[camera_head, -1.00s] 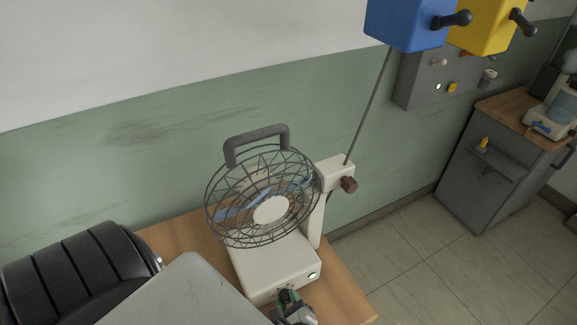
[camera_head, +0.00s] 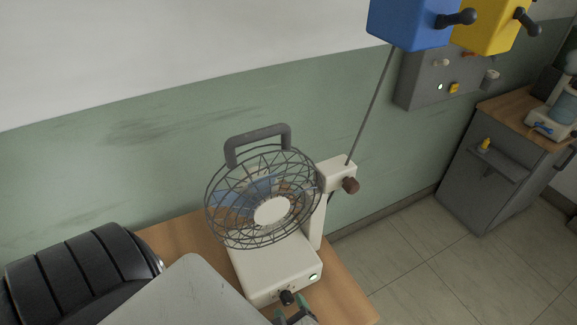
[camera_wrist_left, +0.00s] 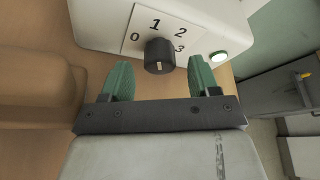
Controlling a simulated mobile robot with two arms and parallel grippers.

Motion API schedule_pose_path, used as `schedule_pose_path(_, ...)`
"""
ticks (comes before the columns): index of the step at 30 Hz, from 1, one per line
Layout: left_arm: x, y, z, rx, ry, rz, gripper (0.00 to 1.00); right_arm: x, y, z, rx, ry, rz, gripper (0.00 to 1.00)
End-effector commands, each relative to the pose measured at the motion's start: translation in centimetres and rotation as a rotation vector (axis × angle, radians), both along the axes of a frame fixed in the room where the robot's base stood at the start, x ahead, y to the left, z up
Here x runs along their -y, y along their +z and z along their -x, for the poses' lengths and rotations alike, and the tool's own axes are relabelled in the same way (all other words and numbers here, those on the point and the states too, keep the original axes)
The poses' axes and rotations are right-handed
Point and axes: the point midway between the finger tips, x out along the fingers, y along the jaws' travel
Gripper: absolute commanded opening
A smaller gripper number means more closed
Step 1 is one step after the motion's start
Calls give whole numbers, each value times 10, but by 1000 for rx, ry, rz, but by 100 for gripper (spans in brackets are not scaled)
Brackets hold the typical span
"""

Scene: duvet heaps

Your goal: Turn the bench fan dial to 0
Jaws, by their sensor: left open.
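The white bench fan (camera_head: 275,262) stands on a wooden bench, its round wire cage above a box base. Its black dial (camera_head: 287,297) is on the base's front face. In the left wrist view the dial (camera_wrist_left: 159,54) sits on a white plate marked 0, 1, 2 and 3. A small pale mark shows on the knob, but I cannot tell which number it points to. My left gripper (camera_head: 291,310) is open and empty, just in front of the dial. In the left wrist view its green fingers (camera_wrist_left: 160,80) are either side of the dial's near end, apart from it.
A green lamp (camera_head: 313,276) glows on the fan base. A black ribbed object (camera_head: 75,275) lies at the left. Blue (camera_head: 408,22) and yellow (camera_head: 488,25) boxes with black handles hang at the top. A grey cabinet (camera_head: 490,175) stands right, with open tiled floor before it.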

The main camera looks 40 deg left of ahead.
Motion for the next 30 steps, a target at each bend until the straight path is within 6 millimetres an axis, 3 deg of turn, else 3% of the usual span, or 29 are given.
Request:
schedule_pose_path(6,36,12,25,0,1,3,61,0,-14,0,0,1,0,43)
schedule_pose_path(12,58,23,40,0,1,1,61,0,-20,0,0,1,-1,43)
schedule_pose_path(26,64,27,43,-1,0,-4,61,0,-22,0,0,1,0,43)
schedule_pose_path(30,60,14,29,-33,-33,-63,61,-2,-48,1,-2,0,-3,43)
